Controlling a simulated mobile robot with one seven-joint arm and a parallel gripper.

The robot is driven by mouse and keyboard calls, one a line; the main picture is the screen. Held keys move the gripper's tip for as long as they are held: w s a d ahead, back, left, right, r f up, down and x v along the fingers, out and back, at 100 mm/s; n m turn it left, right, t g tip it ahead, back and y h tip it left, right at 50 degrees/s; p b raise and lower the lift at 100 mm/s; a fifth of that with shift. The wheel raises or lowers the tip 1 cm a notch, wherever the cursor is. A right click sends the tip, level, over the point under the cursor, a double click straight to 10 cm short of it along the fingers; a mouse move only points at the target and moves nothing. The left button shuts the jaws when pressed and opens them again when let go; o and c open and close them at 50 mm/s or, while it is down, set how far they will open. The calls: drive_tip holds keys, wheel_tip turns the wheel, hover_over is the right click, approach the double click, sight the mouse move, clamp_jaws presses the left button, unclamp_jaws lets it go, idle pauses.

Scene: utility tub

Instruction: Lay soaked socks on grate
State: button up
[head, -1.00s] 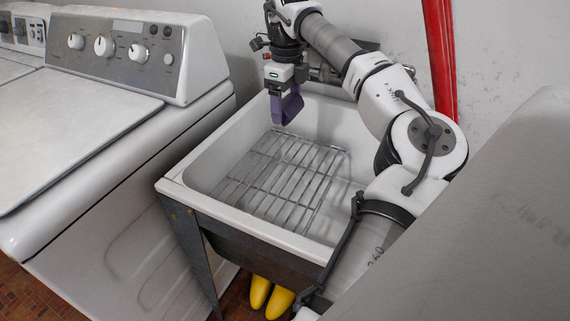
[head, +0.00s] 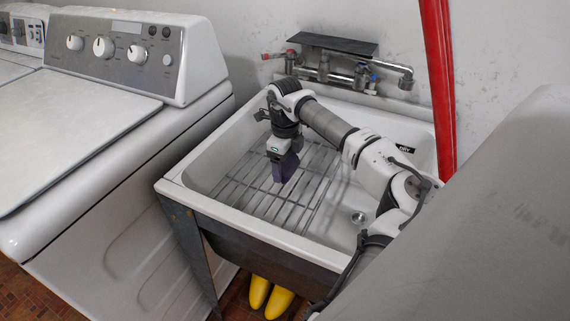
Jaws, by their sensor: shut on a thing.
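A purple sock (head: 286,168) hangs from my gripper (head: 280,154) in the head view. My gripper points down and is shut on the sock; its fingertips are largely hidden by the sock. The sock is over the back middle of the metal grate (head: 262,205). I cannot tell whether its lower end touches the bars. The grate lies inside the white tub (head: 232,217), over its left and middle part. No other sock shows on the visible bars.
A faucet (head: 325,73) with a dark shelf above it is on the back wall. The drain (head: 358,217) shows right of the grate. A washing machine (head: 120,130) stands at left, a red pipe (head: 437,90) at right. Yellow boots (head: 270,296) are below the tub.

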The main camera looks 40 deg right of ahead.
drive_tip(key=shift+f, duration=0.3)
drive_tip(key=shift+f, duration=0.1)
drive_tip(key=shift+f, duration=0.15)
drive_tip(key=o, duration=1.1)
drive_tip(key=shift+c, duration=0.2)
wheel_tip(320, 180, up, 12)
drive_tip(key=shift+r, duration=0.25)
